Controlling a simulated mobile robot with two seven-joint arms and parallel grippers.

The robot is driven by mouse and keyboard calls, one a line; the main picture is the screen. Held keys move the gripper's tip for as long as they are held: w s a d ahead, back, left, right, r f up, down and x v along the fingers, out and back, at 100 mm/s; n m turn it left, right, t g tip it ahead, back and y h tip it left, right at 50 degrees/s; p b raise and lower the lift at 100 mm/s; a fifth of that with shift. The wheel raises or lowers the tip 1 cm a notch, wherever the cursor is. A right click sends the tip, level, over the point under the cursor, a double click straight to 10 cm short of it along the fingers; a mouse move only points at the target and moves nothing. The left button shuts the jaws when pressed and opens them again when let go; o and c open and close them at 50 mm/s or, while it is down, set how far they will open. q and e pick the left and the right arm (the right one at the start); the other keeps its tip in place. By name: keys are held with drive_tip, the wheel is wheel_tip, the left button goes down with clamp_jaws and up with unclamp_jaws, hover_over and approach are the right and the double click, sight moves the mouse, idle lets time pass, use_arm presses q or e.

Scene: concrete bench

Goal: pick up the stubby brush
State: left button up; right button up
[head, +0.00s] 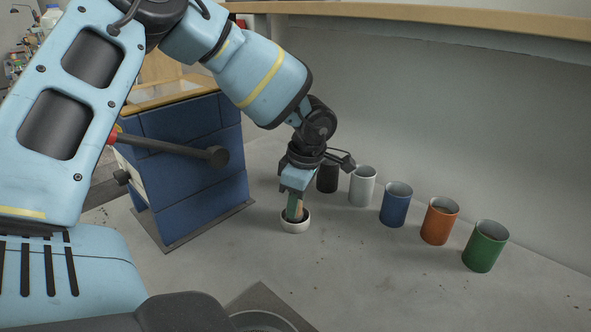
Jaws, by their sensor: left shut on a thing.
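My left gripper (296,196) reaches down from above, over a small white pot (295,227) on the bench. It is shut on a short green and tan thing (294,208), which looks like the stubby brush. The lower end of the brush is at the dark mouth of the pot. The gripper hides its upper part, and I cannot tell whether it touches the pot. My right gripper is not in view.
A row of cups stands right of the pot: black (327,178), white (362,187), blue (396,206), orange (439,222) and green (485,247). A blue block-like cabinet (195,160) stands left.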

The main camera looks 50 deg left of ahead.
use_arm(q)
drive_tip(key=shift+r, duration=0.45)
drive_tip(key=r, duration=0.2)
drive_tip(key=shift+s+d+r, duration=0.3)
drive_tip(key=shift+d+r, duration=0.05)
drive_tip(key=s+d+r+b, duration=0.1)
drive_tip(key=s+d, duration=0.9)
drive_tip(key=s, duration=0.1)
drive_tip(key=shift+s+r, duration=0.15)
drive_tip(key=shift+s, duration=0.1)
drive_tip(key=o, duration=0.4)
drive_tip(key=shift+a, duration=0.1)
drive_tip(key=c, duration=0.3)
